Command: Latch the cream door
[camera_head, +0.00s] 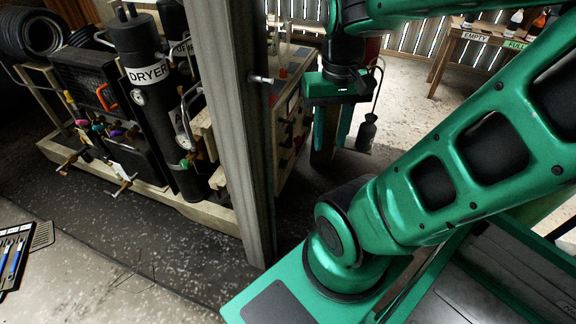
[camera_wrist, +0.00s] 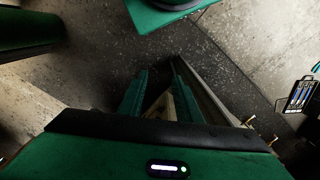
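A pale cream panel (camera_head: 257,130), seen narrowly just right of the grey post, may be the cream door. I cannot tell whether it is open, closed or latched. A small metal handle (camera_head: 262,79) sticks out across its upper part. My gripper (camera_head: 330,122) hangs to the right of the panel and its fittings, apart from the handle. In the wrist view my gripper's two green fingers (camera_wrist: 157,97) are spread, with nothing clearly between them. A long pale edge (camera_wrist: 205,95) runs beside the right finger. No latch can be made out.
A grey upright post (camera_head: 240,130) stands left of my gripper. A black cylinder marked DRYER (camera_head: 140,75) stands on a wooden skid (camera_head: 215,208) with valves and hoses. A wooden table (camera_head: 470,38) with bottles is at the back right. The floor in front is clear.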

